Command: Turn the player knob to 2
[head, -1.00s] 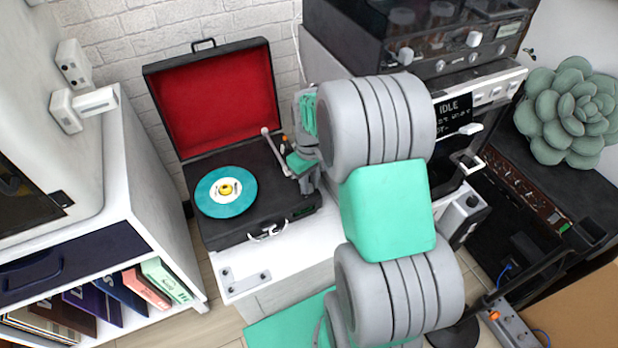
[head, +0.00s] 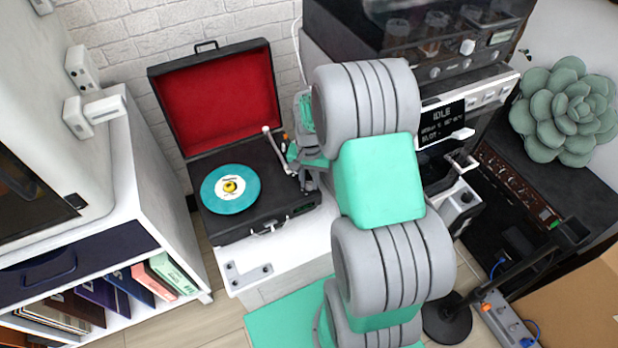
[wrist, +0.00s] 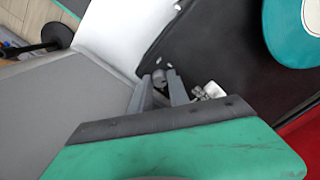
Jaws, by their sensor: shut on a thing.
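The record player (head: 232,232) is a black case with its red-lined lid (head: 222,102) open. A teal record (head: 230,189) lies on it, and the tonearm (head: 279,150) is to the record's right. My gripper (head: 308,180) is at the right side of the player's deck, partly hidden by my arm in the head view. In the wrist view, the two grey fingers of my gripper (wrist: 160,88) are shut on a small grey round knob (wrist: 160,75) near the deck's corner. The knob's markings and its setting cannot be read.
The player stands on a white cabinet top (head: 268,277) with a small plate on its front corner. A white shelf with books (head: 170,272) is at the left. A coffee machine (head: 440,122) reading IDLE and a green succulent (head: 565,112) are at the right.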

